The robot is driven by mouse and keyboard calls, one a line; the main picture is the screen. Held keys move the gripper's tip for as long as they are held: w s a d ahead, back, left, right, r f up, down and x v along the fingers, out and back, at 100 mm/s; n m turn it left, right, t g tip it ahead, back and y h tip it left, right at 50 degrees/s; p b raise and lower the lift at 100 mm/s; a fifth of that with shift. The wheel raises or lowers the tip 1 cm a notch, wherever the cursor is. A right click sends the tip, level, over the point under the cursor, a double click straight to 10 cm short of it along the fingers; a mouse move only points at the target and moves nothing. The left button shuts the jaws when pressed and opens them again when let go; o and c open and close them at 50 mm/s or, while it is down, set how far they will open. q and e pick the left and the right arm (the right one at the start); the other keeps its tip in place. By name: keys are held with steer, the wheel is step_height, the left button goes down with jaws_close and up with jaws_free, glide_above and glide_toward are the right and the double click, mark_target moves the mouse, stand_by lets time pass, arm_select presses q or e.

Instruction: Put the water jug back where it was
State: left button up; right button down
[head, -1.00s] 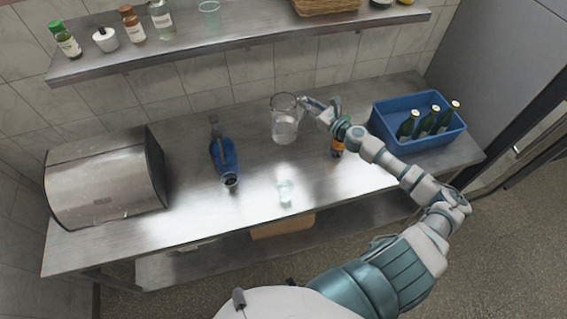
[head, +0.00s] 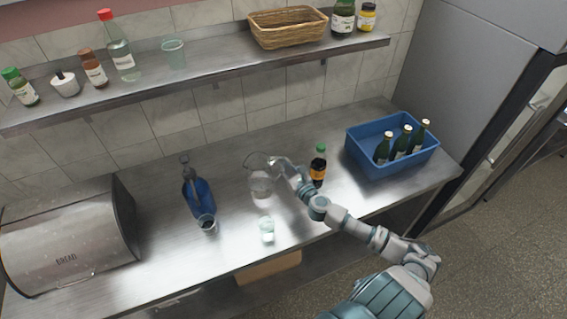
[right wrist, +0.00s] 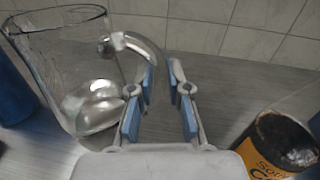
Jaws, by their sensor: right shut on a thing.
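The water jug (head: 262,185) is a clear glass vessel with some water in it. My right gripper (head: 275,163) is shut on the jug's handle. In the right wrist view the jug (right wrist: 70,75) is at the left, its curved handle running between the blue-padded fingers (right wrist: 158,95). My left gripper is not in view.
A dark bottle with an orange label (head: 318,168) stands close right of my gripper. A blue bottle (head: 198,196) and a small cup (head: 207,223) stand left. A blue crate (head: 368,168) with green bottles is right, a bread box (head: 70,245) far left. A shelf (head: 215,68) hangs above.

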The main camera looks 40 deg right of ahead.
step_height(320, 180, down, 3)
steer(key=shift+f+b, duration=0.1)
steer(key=shift+b, duration=0.4)
steer(key=c, duration=1.1)
jaws_free()
steer(key=shift+f, duration=0.1)
steer(key=shift+c, duration=0.2)
steer(key=shift+s, duration=0.1)
steer(key=s+a, duration=0.1)
steer(key=s, duration=1.1)
steer(key=shift+a, duration=0.15)
